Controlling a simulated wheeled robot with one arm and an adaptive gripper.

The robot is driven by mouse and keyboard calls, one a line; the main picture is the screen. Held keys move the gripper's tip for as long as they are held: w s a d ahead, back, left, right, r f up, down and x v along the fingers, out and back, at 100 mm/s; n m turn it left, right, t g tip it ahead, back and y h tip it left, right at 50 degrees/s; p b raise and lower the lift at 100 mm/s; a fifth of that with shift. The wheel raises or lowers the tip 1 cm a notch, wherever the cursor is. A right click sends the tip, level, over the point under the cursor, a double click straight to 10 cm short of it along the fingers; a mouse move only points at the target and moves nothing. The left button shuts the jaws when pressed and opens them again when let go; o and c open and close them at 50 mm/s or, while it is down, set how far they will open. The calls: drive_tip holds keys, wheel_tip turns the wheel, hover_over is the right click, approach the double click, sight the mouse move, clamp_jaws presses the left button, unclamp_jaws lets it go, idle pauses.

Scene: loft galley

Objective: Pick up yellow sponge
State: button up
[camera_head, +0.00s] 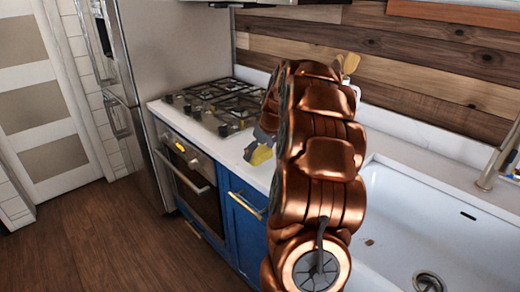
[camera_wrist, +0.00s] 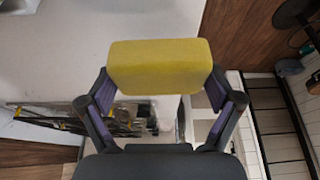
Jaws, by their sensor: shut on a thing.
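The yellow sponge (camera_head: 261,155) shows in part in the head view, in front of the white counter and left of my copper arm. In the wrist view the sponge (camera_wrist: 160,65) is a whole yellow block lying crosswise between both fingers. My gripper (camera_wrist: 160,82) is shut on it, with one fingertip at each short end. In the head view my gripper (camera_head: 264,138) is partly hidden behind my arm. I cannot tell how far the sponge is from the countertop.
A gas stove (camera_head: 215,102) is set in the counter to the left, above an oven (camera_head: 192,178). A white sink (camera_head: 430,222) with a tap (camera_head: 496,160) is on the right. A steel fridge (camera_head: 165,50) stands at the left. Blue cabinets (camera_head: 243,222) are below the counter.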

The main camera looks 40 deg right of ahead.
sight(256, 162)
drive_tip(key=shift+s+a+r+b, duration=0.2)
drive_tip(key=shift+s+a+b, duration=0.2)
drive_tip(key=shift+s+a, duration=0.9)
drive_tip(key=shift+s+a+r+b, duration=0.15)
drive_tip(key=shift+s+a+b, duration=0.25)
drive_tip(key=shift+s+a, duration=0.85)
drive_tip(key=shift+w+a, duration=0.25)
